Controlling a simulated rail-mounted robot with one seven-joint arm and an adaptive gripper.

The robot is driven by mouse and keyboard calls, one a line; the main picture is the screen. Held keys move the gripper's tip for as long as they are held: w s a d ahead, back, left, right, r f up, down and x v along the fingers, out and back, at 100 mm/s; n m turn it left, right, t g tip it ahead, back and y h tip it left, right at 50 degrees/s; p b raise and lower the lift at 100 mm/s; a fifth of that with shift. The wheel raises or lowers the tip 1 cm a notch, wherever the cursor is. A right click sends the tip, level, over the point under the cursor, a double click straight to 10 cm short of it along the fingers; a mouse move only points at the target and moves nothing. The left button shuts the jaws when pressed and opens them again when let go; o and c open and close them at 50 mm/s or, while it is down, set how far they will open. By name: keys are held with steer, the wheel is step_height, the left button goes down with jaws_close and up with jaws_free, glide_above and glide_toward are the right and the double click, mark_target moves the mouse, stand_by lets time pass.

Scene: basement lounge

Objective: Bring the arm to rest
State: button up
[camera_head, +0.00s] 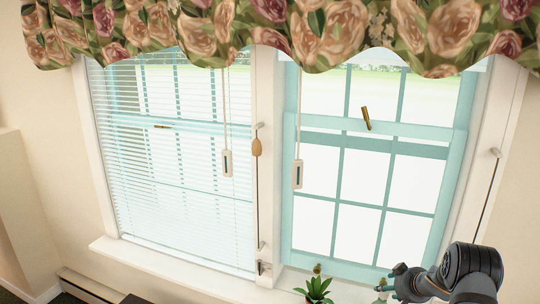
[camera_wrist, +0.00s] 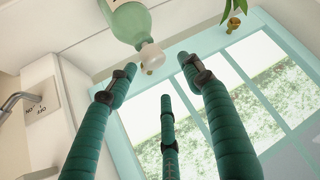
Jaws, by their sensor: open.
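My gripper (camera_head: 390,287) is at the lower right of the head view, in front of the right window near the sill. In the wrist view its teal fingers (camera_wrist: 157,70) are spread apart, with nothing between them. A pale green bottle (camera_wrist: 128,20) with a whitish cap shows beyond the fingertips in the wrist view. The cap lies close to the fingers in the picture; I cannot tell whether they touch. My arm enters at the lower right corner of the head view, and most of it is out of frame.
The white sill (camera_head: 170,264) runs below both windows. A potted plant (camera_head: 317,288) stands left of my gripper. The right window (camera_head: 375,160) is behind it; blinds (camera_head: 175,170) cover the left one. A grey metal handle (camera_wrist: 18,102) shows at the wrist view's left.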

steer(key=d+r+p, duration=0.5)
steer(key=d+r, duration=0.2)
steer(key=d, duration=0.5)
steer(key=s+a+r+n+g+y+p, duration=0.1)
steer(key=s+a+r+n+y, duration=0.1)
steer(key=s+a, duration=0.7)
steer(key=s+a+r+n+g+y+p, duration=0.1)
steer(key=s+a+n, duration=0.3)
steer(key=s+a, duration=0.5)
steer(key=s+a+r+n+g+y+p, duration=0.1)
steer(key=s+a+r+n+y, duration=0.1)
steer(key=s+a, duration=0.7)
steer(key=s+r+n, duration=0.1)
steer(key=s+r, duration=0.1)
steer(key=s, duration=0.3)
steer(key=shift+y, duration=0.4)
steer(key=shift+f, duration=0.1)
